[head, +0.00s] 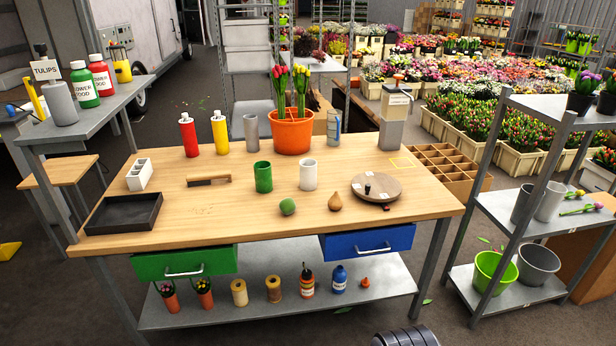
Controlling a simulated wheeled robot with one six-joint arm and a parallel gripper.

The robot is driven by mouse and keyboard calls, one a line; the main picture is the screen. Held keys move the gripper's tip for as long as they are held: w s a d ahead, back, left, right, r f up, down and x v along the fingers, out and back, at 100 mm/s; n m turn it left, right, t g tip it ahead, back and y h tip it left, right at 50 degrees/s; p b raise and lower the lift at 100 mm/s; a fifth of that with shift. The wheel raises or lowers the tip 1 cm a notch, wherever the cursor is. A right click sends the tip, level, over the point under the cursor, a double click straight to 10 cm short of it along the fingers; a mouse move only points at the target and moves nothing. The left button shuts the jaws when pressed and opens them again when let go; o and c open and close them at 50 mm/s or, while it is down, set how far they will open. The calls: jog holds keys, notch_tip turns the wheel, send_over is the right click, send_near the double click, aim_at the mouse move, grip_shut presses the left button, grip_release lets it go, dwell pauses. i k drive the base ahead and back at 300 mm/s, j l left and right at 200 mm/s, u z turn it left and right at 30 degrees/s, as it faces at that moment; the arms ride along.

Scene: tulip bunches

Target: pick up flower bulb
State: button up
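The flower bulb (335,202) is small, brown and teardrop-shaped, with its tip up. It sits on the wooden table (240,222) near the front edge, right of centre. A round green ball (287,206) lies to its left, apart from it. A white cup (308,174) stands behind it. A round wooden turntable (376,187) with a small dark object on it is to its right.
A black tray (124,213), a white divided holder (139,175), a brush (209,180) and a green cup (263,177) are on the table. Bottles and an orange tulip pot (291,131) stand behind. A green drawer (185,262) and a blue drawer (367,242) stick out below the front edge.

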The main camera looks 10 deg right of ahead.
aim_at(335, 203)
jog(key=i+l+z, duration=0.25)
jog(key=i, duration=0.4)
jog(key=i+z, duration=0.3)
jog(key=i, duration=0.4)
